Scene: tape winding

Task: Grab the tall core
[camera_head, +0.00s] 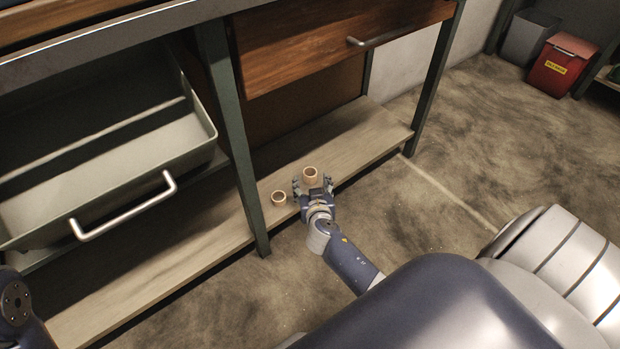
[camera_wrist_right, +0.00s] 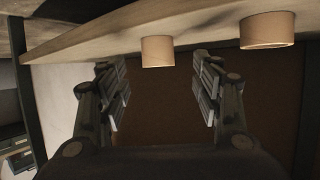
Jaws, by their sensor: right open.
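The tall core (camera_head: 310,174), a tan cardboard ring, stands on the low wooden shelf. My right gripper (camera_head: 312,186) is open, with its fingers spread on either side near the core. In the right wrist view, which is upside down, the tall core (camera_wrist_right: 157,51) shows beyond and between the open fingers (camera_wrist_right: 160,88), with gaps on both sides. A shorter core (camera_head: 279,198) stands on the shelf to the left of the gripper. It shows at the upper right of the right wrist view (camera_wrist_right: 267,30), outside the fingers. My left gripper is not in view.
The shelf (camera_head: 352,150) is bare to the right of the cores. A green table leg (camera_head: 236,140) stands left of the shorter core. A wooden drawer (camera_head: 320,50) hangs above the shelf. An open grey drawer (camera_head: 150,150) juts out at the left.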

